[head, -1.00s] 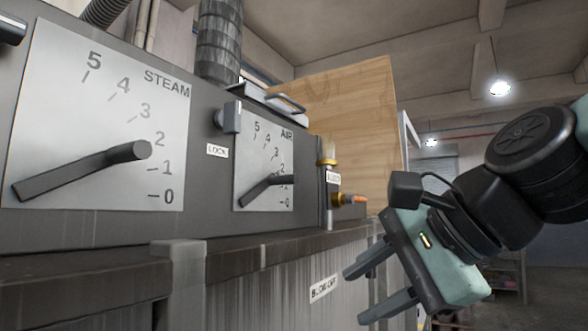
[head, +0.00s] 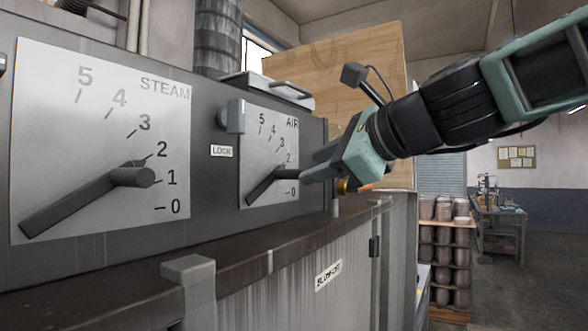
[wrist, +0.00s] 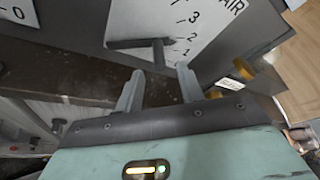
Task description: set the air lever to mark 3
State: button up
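The air lever (head: 265,188) is a dark bar on the white AIR plate (head: 255,150). It runs from lower left up to the right, and its end has a round peg. In the wrist view the bar (wrist: 132,44) points roughly between marks 1 and 2, below mark 3. My gripper (head: 309,168) is at the right edge of the AIR plate in the head view and hides part of the low marks. In the wrist view its fingers (wrist: 160,73) are spread, with the peg (wrist: 158,54) just ahead of the gap between them. Contact is not visible.
The STEAM plate (head: 60,130) with its own larger lever (head: 85,198) is to the left. A grey block (head: 236,116) sits above a LOCK label (head: 222,151). A dark ledge (head: 130,280) runs below the plates. A brass fitting (wrist: 242,68) is right of the AIR plate.

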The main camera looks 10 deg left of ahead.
aim_at(294, 175)
jog(key=p+x, duration=0.1)
jog(key=x, duration=0.5)
jog(key=shift+w+a+f, duration=0.1)
jog(key=shift+a, duration=0.15)
grip_shut()
